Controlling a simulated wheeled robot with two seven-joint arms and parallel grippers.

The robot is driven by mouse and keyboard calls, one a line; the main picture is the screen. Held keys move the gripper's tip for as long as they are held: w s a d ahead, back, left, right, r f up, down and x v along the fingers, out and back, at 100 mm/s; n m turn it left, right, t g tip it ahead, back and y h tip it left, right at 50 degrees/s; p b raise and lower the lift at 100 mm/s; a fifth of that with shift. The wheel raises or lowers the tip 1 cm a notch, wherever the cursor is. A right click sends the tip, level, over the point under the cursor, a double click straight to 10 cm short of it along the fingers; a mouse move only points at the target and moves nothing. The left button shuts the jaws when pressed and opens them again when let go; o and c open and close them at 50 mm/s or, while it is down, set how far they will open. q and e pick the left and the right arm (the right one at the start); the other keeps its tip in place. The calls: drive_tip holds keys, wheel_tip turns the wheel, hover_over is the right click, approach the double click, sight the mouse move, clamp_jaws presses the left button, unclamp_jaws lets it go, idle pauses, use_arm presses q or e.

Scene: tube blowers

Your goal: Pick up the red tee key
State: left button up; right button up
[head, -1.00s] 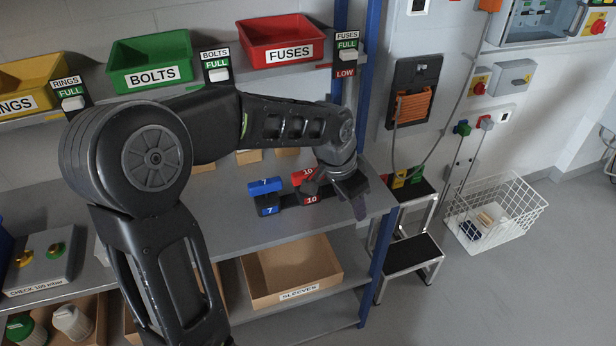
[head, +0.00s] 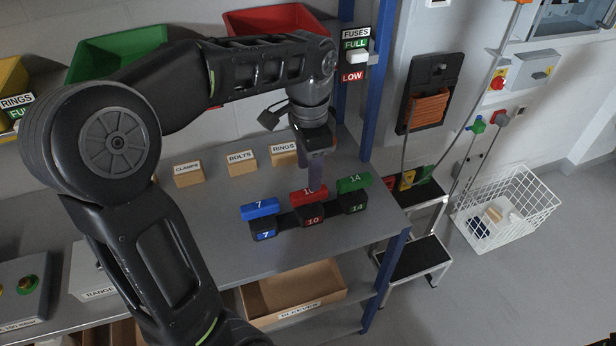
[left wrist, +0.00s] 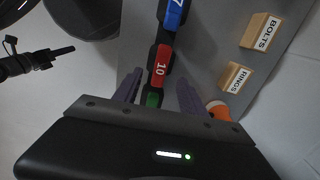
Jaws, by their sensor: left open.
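The red tee key (head: 302,197), marked 10, stands upright in the middle of a row of sockets on the grey workbench. A blue key (head: 260,208) is on its left and a green key (head: 354,183) on its right.
Wooden blocks marked CLAMPS (head: 188,174), BOLTS (head: 241,162) and RINGS (head: 283,153) stand behind the row. A blue shelf post (head: 374,120) rises at the bench's right end. An orange round thing (left wrist: 218,109) shows beside the left fingers.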

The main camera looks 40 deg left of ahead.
sight(309, 193)
use_arm(q)
drive_tip(key=shift+w+a, duration=0.1)
drive_tip(key=shift+w, duration=0.05)
drive_tip(key=shift+s+r, duration=0.1)
drive_tip(key=shift+s, duration=0.1)
drive_tip(key=shift+f, duration=1.35)
drive_tip(key=shift+f, duration=2.6)
drive_tip(key=shift+f, duration=0.25)
clamp_jaws()
drive_tip(key=shift+w, duration=0.1)
